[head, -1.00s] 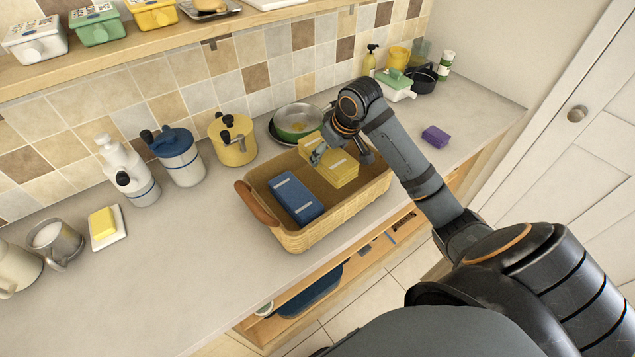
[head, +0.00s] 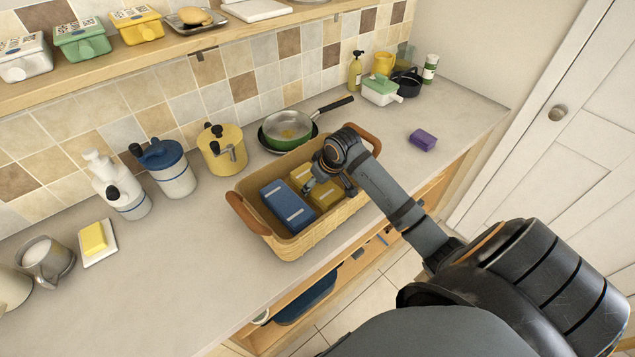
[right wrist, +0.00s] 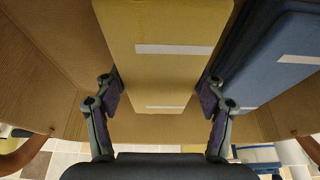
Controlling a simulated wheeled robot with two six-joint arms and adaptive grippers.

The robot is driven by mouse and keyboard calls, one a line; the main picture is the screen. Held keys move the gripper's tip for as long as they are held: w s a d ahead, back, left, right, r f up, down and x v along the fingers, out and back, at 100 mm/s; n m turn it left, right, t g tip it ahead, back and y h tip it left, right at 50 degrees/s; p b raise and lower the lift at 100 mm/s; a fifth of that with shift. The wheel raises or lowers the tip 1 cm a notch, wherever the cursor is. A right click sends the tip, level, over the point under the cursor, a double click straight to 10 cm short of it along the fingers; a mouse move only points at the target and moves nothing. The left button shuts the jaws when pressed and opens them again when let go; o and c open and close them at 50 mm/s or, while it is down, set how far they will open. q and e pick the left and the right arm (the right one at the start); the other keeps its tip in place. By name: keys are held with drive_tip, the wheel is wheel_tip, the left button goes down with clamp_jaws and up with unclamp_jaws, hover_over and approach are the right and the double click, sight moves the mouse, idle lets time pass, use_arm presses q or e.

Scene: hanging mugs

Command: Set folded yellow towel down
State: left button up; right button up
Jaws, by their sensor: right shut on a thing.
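The folded yellow towel (head: 325,195) is inside the wicker basket (head: 300,243), to the right of a folded blue towel (head: 287,205). My right gripper (head: 328,184) reaches down into the basket at the yellow towel and is shut on it. In the right wrist view the yellow towel (right wrist: 163,50), with white stripes, lies between the two finger pads, and the blue towel (right wrist: 275,55) is beside it on the right. Whether the yellow towel rests fully on the basket floor cannot be told. My left gripper is not in view.
The basket's brown handles stand at its left (head: 250,212) and back right. A green pan (head: 289,128) sits behind it, and a yellow canister (head: 222,150) is at its back left. A purple block (head: 423,139) lies on the right counter, with clear counter around it.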

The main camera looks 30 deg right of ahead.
drive_tip(key=o, duration=1.2)
drive_tip(key=v, duration=1.1)
drive_tip(key=shift+d, duration=0.1)
drive_tip(key=shift+s+r, duration=0.2)
drive_tip(key=shift+r, duration=0.35)
